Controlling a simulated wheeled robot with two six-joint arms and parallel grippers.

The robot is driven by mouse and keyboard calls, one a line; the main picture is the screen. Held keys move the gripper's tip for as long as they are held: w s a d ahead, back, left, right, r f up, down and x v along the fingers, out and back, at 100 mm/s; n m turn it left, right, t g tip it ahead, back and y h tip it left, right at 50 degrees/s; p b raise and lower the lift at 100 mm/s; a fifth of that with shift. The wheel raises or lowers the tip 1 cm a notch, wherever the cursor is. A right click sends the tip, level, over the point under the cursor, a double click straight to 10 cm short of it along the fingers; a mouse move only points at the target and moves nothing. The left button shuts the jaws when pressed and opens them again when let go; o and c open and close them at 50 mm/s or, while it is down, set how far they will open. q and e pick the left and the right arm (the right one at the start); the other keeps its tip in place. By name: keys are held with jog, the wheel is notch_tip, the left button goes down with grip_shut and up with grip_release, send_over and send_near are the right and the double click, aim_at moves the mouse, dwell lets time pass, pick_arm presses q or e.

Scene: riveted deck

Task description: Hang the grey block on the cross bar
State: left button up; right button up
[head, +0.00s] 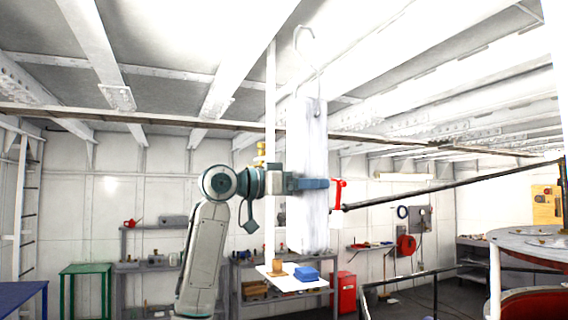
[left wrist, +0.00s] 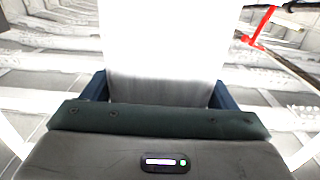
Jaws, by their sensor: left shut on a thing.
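The grey block (head: 313,135) is a tall, pale, upright slab with a thin curved wire hook (head: 304,45) above its top. My left gripper (head: 310,184) is shut on the block around its middle and holds it up in the air. In the left wrist view the block (left wrist: 165,50) fills the space between the fingers. The likely cross bar (head: 450,182) is a dark rod from the right with a red end piece (head: 338,194), which shows just right of the block. The hook appears above the rod's level and apart from it. My right gripper is not in view.
A round drum-like table (head: 535,240) stands at the right. A green table (head: 85,268) stands at the left. White beams cross the ceiling.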

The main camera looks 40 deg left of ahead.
aim_at(290, 164)
pick_arm(q)
jog(key=s+r, duration=0.1)
jog(key=s+a+r, duration=0.1)
jog(key=r, duration=0.1)
jog(key=s+a+r, duration=0.1)
jog(key=s, duration=0.1)
jog(key=shift+s+a+r, duration=0.1)
jog(key=shift+a+r, duration=0.05)
jog(key=shift+a, duration=0.1)
jog(key=shift+p+x, duration=0.8)
jog(key=shift+x, duration=1.15)
jog(key=shift+p+x, duration=0.6)
jog(key=shift+x, duration=1.25)
jog(key=w+d+f+p, duration=0.1)
jog(key=w+d+f, duration=0.2)
jog(key=w, duration=0.5)
jog(key=shift+d, duration=0.1)
